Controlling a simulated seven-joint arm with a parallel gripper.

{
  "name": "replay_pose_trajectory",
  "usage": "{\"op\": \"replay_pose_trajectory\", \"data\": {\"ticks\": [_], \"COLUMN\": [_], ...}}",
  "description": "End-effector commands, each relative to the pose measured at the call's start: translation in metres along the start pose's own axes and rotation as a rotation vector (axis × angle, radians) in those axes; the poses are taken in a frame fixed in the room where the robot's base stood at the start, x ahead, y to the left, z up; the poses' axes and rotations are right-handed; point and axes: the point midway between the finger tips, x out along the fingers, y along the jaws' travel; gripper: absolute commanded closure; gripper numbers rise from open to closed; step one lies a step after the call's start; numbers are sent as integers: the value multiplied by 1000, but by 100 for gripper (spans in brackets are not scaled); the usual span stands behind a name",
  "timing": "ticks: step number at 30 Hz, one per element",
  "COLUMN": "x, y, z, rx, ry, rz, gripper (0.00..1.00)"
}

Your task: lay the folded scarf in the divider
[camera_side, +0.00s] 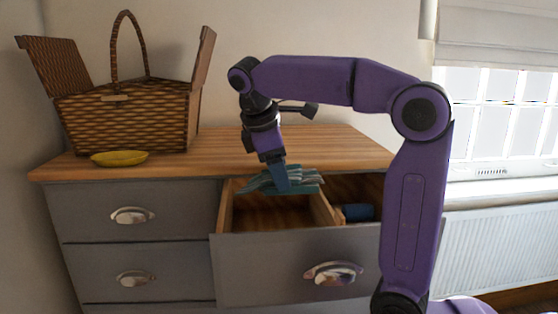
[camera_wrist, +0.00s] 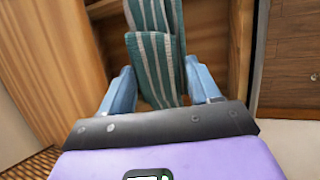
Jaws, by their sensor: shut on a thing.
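The folded scarf (camera_side: 308,180), teal-green with pale stripes, hangs over the back part of the open top drawer (camera_side: 280,262). It also shows in the wrist view (camera_wrist: 156,55), between my gripper's blue fingers. My gripper (camera_side: 281,181) points down and is shut on the scarf; it also shows in the wrist view (camera_wrist: 160,90). A wooden divider wall (camera_side: 322,207) splits the drawer into a left and a right compartment. The scarf is above the left compartment, whose visible floor is bare. I cannot tell whether the scarf touches the drawer's sides.
A dark blue item (camera_side: 357,212) lies in the right compartment. The top's middle is clear. A radiator (camera_side: 500,240) is at the right.

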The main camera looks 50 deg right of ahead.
Motion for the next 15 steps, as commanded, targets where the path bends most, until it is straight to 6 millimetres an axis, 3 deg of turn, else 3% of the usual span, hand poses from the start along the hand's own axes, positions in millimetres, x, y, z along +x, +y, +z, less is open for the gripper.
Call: {"op": "replay_pose_trajectory", "data": {"ticks": [15], "x": [49], "y": [-16], "z": [-15], "rx": [-1], "ry": [-2], "rz": [-2], "gripper": [68]}}
